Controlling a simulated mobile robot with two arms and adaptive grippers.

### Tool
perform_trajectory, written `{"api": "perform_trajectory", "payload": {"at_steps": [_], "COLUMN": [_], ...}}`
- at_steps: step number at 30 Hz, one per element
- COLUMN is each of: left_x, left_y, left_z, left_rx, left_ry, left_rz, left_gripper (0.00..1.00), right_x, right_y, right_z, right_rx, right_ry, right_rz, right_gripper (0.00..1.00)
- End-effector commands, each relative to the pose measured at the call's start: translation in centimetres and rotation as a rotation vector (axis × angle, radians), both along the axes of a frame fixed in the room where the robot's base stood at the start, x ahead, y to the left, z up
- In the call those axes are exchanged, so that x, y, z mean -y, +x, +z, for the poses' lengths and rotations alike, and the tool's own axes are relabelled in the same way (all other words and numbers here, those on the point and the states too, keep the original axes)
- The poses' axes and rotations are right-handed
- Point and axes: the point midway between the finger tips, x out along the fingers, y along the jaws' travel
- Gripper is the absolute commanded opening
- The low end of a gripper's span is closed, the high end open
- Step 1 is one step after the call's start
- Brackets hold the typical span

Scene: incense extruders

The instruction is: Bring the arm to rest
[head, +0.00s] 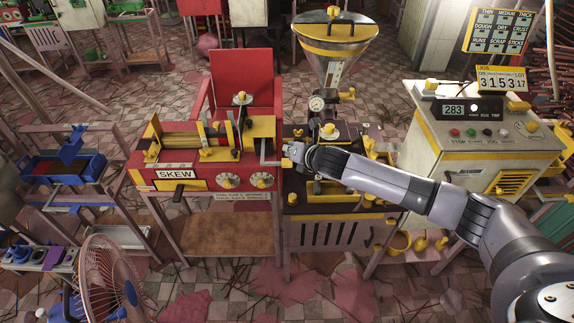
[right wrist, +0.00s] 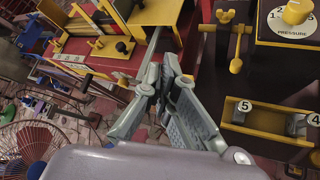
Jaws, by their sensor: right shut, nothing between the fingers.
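My right arm (head: 395,190) reaches in from the right in the head view. My right gripper (head: 290,152) is at the gap between the red SKEW machine (head: 175,182) and the dark extruder (head: 325,235) with the hopper. In the right wrist view the gripper's fingers (right wrist: 160,82) are shut with nothing between them. The fingertips are close to the red machine's right edge; whether they touch it I cannot tell. My left gripper does not show in either view.
A steel hopper (head: 333,60) stands above the extruder. A control cabinet (head: 480,150) stands to the right, under the arm's reach. A pink fan (head: 112,275) and a blue-tray rack (head: 65,168) are at the left. Debris litters the tiled floor.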

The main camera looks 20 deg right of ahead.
Motion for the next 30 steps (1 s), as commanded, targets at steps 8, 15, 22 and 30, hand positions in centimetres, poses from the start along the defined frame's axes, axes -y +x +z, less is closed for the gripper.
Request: {"api": "perform_trajectory", "payload": {"at_steps": [8, 15, 22, 30], "left_x": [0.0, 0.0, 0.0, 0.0], "left_y": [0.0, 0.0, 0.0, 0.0], "left_z": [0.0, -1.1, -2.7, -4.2], "left_rx": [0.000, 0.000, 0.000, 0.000], "left_ry": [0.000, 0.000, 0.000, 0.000], "left_rz": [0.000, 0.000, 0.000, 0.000], "left_gripper": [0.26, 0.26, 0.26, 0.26], "right_x": [0.0, 0.6, 2.7, 4.7], "right_y": [0.0, -1.1, -6.7, -19.6], "right_z": [0.0, -6.7, -21.3, -37.3], "right_rx": [0.000, -0.098, -0.304, -0.505], "right_ry": [0.001, 0.197, 0.595, 0.946], "right_rz": [-0.001, -0.153, -0.544, -1.055], "right_gripper": [0.00, 0.00, 0.00, 0.00]}}
